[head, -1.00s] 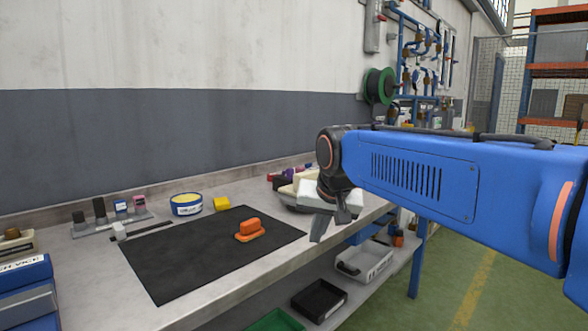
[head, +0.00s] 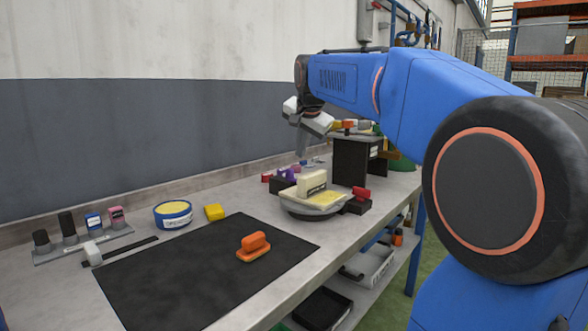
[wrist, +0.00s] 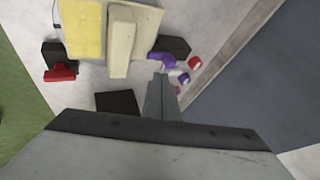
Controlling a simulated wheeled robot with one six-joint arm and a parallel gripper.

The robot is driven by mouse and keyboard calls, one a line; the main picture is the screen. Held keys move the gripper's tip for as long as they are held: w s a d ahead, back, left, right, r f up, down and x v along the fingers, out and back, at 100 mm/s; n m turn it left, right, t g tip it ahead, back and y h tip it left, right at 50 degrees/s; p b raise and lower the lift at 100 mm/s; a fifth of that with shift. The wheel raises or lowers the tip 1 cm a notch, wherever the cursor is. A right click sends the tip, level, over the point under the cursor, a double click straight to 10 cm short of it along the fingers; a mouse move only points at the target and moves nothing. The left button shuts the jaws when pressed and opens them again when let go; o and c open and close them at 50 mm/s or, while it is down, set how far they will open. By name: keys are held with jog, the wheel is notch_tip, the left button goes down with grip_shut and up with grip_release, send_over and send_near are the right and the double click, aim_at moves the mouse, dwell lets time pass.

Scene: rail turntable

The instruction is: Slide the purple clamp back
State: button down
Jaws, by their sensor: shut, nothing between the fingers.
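The purple clamp (head: 287,174) sits on a dark block at the back left side of the round turntable (head: 290,205). In the wrist view the purple clamp (wrist: 160,58) lies just beyond my fingertips, beside a cream block (wrist: 121,40). My gripper (head: 302,152) is shut and empty, pointing down above the bench behind the turntable. In the wrist view my gripper (wrist: 160,78) shows its fingers together, close to the purple clamp in the picture. Whether they touch it cannot be told. A red clamp (head: 361,193) is on the turntable's opposite side.
A black box (head: 350,162) stands behind the turntable. Small red and white parts (wrist: 194,62) lie near the purple clamp, by the wall. An orange handled piece (head: 254,240) lies on the black mat (head: 190,285). The mat is otherwise clear.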

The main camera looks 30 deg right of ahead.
jog(key=shift+f, duration=0.1)
jog(key=x, duration=0.9)
jog(key=shift+w+f, duration=0.25)
jog(key=shift+w, duration=0.1)
jog(key=w, duration=0.1)
jog(key=w+a, duration=0.1)
jog(key=w, duration=0.1)
jog(key=w+a, duration=0.1)
jog(key=w, duration=0.1)
jog(key=shift+d, duration=0.1)
jog(key=shift+r, duration=0.1)
dwell(0.4)
